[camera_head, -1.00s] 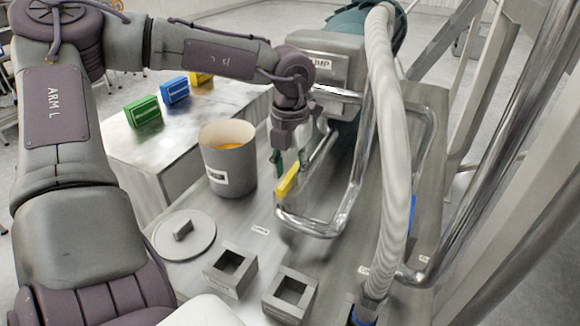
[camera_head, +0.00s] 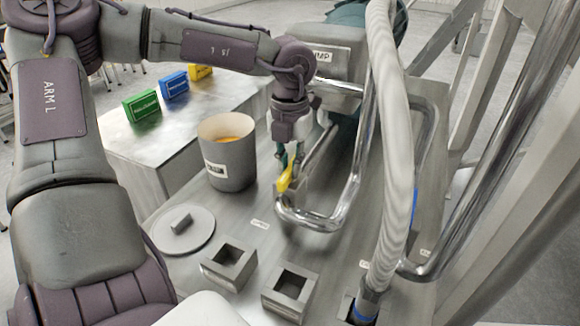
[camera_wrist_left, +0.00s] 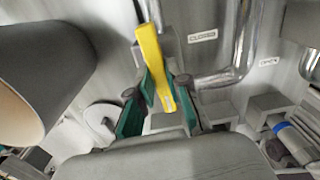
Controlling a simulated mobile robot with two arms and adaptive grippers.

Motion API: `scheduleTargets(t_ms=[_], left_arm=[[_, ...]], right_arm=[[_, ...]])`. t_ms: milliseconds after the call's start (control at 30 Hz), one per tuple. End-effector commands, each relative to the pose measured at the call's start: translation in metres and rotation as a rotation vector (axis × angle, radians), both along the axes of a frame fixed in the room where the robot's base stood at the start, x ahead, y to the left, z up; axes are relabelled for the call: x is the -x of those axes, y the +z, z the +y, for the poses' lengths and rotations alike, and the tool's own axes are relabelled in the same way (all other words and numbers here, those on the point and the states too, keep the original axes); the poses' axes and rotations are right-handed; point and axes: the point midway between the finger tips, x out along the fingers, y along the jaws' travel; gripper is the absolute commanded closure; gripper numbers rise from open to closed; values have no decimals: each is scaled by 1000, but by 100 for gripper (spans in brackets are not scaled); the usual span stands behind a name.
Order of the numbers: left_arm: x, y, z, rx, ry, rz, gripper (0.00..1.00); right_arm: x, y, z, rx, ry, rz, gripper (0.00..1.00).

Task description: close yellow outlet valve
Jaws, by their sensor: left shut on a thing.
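The yellow outlet valve handle (camera_head: 284,180) is a flat bar beside the bent steel pipe, in the middle of the head view. In the left wrist view the same yellow bar (camera_wrist_left: 151,55) runs up from between the green finger pads. My left gripper (camera_head: 290,163) reaches it from above and is shut on it. The fingers (camera_wrist_left: 160,92) stand on either side of the bar in the wrist view. They hide part of the valve body in the head view. My right gripper is not in view.
A grey bucket (camera_head: 227,168) with orange contents stands left of the valve. A round lid (camera_head: 190,240) and two square sockets (camera_head: 228,277) lie in front. A ribbed hose (camera_head: 392,150) and steel pipe (camera_head: 350,200) are close on the right. A "CLOSED" label (camera_wrist_left: 202,37) lies near the handle.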

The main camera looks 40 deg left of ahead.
Motion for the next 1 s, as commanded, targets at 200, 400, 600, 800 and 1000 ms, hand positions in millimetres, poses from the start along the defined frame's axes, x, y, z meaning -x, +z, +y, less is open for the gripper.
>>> scheduleTargets(t_ms=[200,400,600,800,1000], left_arm=[[-2,-6,1,-4,143,-7,100],[-1,-7,1,-4,326,-8,100],[-1,-6,1,-4,517,-6,100],[-1,-4,1,-4,707,-6,100],[-1,-3,1,-3,898,-6,100]], right_arm=[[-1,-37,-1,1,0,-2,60],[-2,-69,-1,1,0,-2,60],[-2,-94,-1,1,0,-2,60],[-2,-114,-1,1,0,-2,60],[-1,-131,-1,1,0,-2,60]])
